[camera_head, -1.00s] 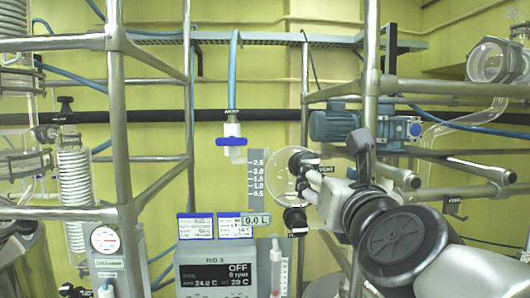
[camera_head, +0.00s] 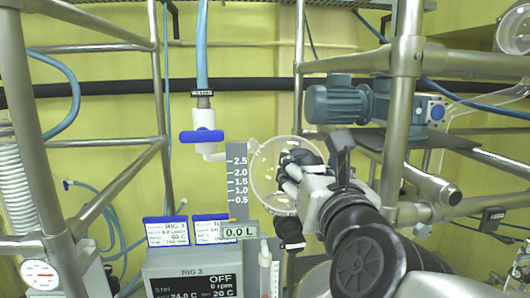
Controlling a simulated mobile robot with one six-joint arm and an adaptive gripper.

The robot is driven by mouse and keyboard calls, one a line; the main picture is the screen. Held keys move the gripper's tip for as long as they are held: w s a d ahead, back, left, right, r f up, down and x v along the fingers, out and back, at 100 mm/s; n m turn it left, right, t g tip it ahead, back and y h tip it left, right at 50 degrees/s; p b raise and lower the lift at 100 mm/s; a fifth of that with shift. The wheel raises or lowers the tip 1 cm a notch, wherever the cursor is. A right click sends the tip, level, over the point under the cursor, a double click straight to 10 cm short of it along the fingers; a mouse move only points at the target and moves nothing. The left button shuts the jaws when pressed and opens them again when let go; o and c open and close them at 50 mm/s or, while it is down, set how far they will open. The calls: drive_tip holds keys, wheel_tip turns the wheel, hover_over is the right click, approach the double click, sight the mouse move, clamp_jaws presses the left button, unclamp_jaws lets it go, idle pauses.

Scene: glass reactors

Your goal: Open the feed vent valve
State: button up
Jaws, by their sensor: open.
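The round glass feed vessel (camera_head: 262,172) hangs in the middle of the view, beside a level scale (camera_head: 238,185). My gripper (camera_head: 287,174) reaches in from the lower right, and its fingers overlap the vessel's right side. The jaws are open. Dark parts sit at the fingertips, and I cannot tell the vent valve's knob from the fingers there, nor whether they touch. The VENT label is hidden now. A black knob (camera_head: 290,230) sits under the vessel, just below my gripper.
A white water valve with a blue handle (camera_head: 202,136) hangs left of the vessel. Metal frame posts (camera_head: 402,120) and a blue-grey motor (camera_head: 338,103) stand to the right. A control box (camera_head: 190,272) reading OFF and a 0.0 L display (camera_head: 240,232) are below.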

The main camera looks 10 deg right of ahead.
drive_tip(key=shift+w+r, duration=0.1)
drive_tip(key=shift+w, duration=0.05)
drive_tip(key=shift+c, duration=0.6)
drive_tip(key=c, duration=1)
